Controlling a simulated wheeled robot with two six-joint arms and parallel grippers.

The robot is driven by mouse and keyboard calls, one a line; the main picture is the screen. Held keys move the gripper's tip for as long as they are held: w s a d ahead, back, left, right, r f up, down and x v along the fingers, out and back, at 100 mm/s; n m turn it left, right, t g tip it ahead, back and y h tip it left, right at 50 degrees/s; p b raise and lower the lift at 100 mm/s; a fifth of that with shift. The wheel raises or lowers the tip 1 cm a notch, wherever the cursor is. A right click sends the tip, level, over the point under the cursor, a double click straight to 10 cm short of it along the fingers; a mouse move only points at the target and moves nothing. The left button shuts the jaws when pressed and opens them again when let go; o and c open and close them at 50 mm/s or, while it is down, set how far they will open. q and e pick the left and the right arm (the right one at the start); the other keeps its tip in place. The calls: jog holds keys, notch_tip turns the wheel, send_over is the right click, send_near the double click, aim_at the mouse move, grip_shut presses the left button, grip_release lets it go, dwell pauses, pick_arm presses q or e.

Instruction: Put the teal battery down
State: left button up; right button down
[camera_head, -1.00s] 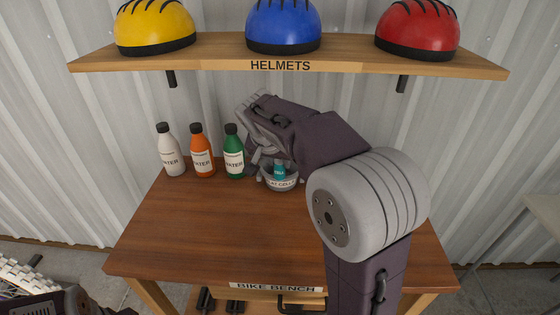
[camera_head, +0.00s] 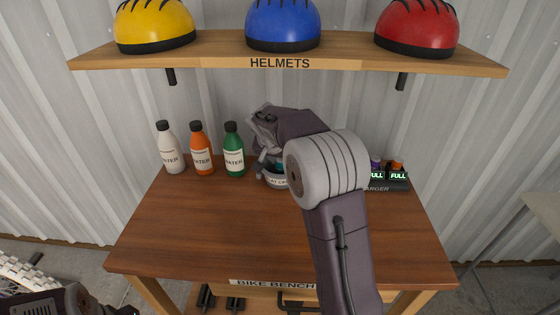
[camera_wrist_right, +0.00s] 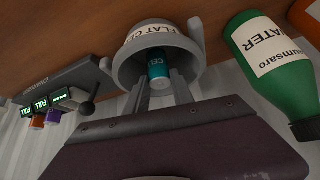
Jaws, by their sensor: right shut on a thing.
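The teal battery (camera_wrist_right: 158,66) stands between the fingers of my right gripper (camera_wrist_right: 160,88) in the right wrist view. It is at the mouth of a grey bowl (camera_wrist_right: 124,68) labelled FLAT CE..., the rest of the label being hidden. In the head view my right gripper (camera_head: 268,160) reaches down over the bowl (camera_head: 274,181), and a bit of teal shows there. I cannot tell whether the battery touches the bowl's bottom. My right gripper is shut on the battery. My left gripper's fingers do not show.
White (camera_head: 169,150), orange (camera_head: 202,152) and green (camera_head: 234,152) water bottles stand left of the bowl. A charger (camera_head: 392,185) with purple and orange batteries and FULL displays is at the right. The helmet shelf (camera_head: 220,63) hangs above. The bench's front (camera_head: 200,235) is clear.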

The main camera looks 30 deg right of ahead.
jog(key=shift+f+b, duration=0.6)
jog(key=c, duration=1.1)
grip_release()
jog(key=shift+r, duration=0.15)
jog(key=shift+s+a+r+p, duration=0.1)
jog(key=shift+a+r+p, duration=0.1)
jog(key=shift+r+p, duration=0.8)
jog(key=v, duration=1.1)
jog(key=shift+s+d+p, duration=0.1)
jog(key=shift+p, duration=0.3)
